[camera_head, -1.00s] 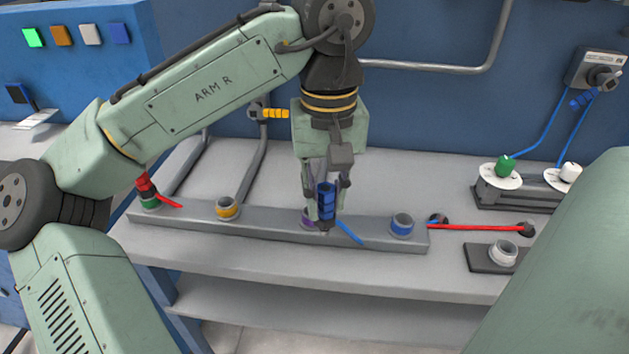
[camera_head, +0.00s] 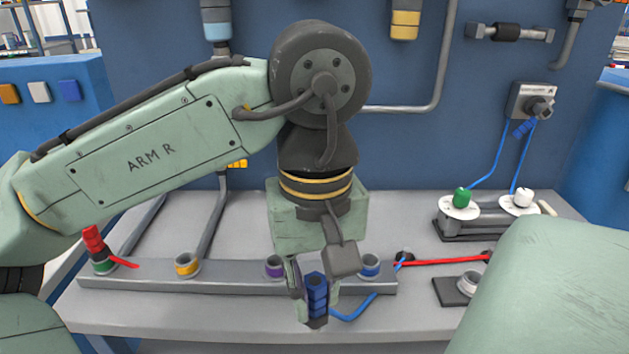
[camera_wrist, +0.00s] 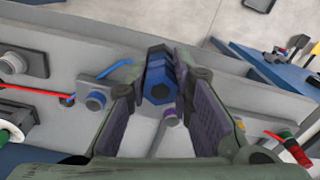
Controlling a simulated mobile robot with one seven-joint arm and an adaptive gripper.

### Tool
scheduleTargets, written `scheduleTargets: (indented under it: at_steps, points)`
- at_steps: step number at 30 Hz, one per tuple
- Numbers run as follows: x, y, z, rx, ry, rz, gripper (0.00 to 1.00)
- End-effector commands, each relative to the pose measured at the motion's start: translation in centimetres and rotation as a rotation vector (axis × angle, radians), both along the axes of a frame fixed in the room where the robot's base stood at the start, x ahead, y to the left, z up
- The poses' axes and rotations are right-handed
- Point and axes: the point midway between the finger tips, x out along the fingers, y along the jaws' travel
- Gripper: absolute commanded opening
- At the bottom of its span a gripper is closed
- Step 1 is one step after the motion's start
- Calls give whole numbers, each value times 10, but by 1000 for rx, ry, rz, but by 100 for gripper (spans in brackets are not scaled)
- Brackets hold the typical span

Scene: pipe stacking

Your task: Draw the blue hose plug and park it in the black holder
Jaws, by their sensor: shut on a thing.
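My gripper (camera_head: 314,312) is shut on the blue hose plug (camera_head: 317,290), held upright in front of the grey rail (camera_head: 225,283). In the wrist view, the plug (camera_wrist: 158,75) sits between my fingers (camera_wrist: 165,80). A blue hose (camera_head: 358,306) runs from it, right and up to a dark opening by the rail's right end. The rail has an empty purple-ringed socket (camera_head: 274,265) left of the plug and a blue-ringed socket (camera_head: 369,265) to its right. A black plate (camera_head: 447,293) with a grey socket (camera_head: 468,283) lies farther right; it appears to be the black holder.
A red plug (camera_head: 92,238) stands in the green socket at the rail's left; a yellow-ringed socket (camera_head: 187,264) is nearby. A red hose (camera_head: 445,261) lies behind the black plate. Green (camera_head: 461,197) and white (camera_head: 522,196) plugs with blue hoses stand at back right.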

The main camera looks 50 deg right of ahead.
Motion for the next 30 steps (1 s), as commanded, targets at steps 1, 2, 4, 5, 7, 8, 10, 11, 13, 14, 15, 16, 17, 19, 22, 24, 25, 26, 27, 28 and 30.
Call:
scheduleTargets:
  at_steps: [1,2,4,5,7,8,10,11,13,14,15,16,17,19,22,24,25,26,27,28,30]
  points:
    - [0,0,5,0,0,0,0]
    - [0,0,7,0,0,0,0]
    - [0,0,13,-1,1,0,0]
    - [0,0,16,0,0,0,0]
    - [0,0,22,0,0,0,0]
    - [0,0,24,0,0,0,0]
    - [0,0,29,0,0,0,0]
    - [0,0,32,0,0,0,0]
    - [0,0,37,0,0,0,0]
    - [0,0,40,0,0,0,0]
    - [0,0,43,0,0,0,0]
    - [0,0,45,0,0,0,0]
    - [0,0,47,0,0,0,0]
    - [0,0,53,0,0,0,0]
    - [0,0,61,0,0,0,0]
    - [0,0,66,0,0,0,0]
    - [0,0,69,0,0,0,0]
    - [0,0,71,0,0,0,0]
    - [0,0,74,0,0,0,0]
    - [0,0,76,0,0,0,0]
    - [0,0,79,0,0,0,0]
